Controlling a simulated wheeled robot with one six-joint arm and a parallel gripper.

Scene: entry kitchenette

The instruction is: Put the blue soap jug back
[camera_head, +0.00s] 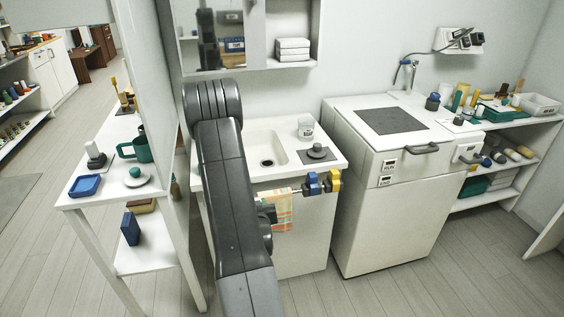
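I cannot pick out the blue soap jug with certainty. A small dark blue jar-like thing (432,102) stands on the white counter right of the square dark plate. A dark blue upright block-like thing (130,228) stands on the lower shelf of the left white stand. Blue (311,184) and yellow (334,181) pieces sit at the sink cabinet's front, by a rail end; their kind is unclear. My grey arm rises through the middle, in front of the sink's left side. My gripper does not show, and the arm hides part of the cabinet.
The white sink (262,150) has a clear jar (306,127) and a dark mat (320,156) on its right ledge. An orange towel (279,211) hangs in front. A blue tray (86,186) and green mug (138,148) stand left. The floor at right is free.

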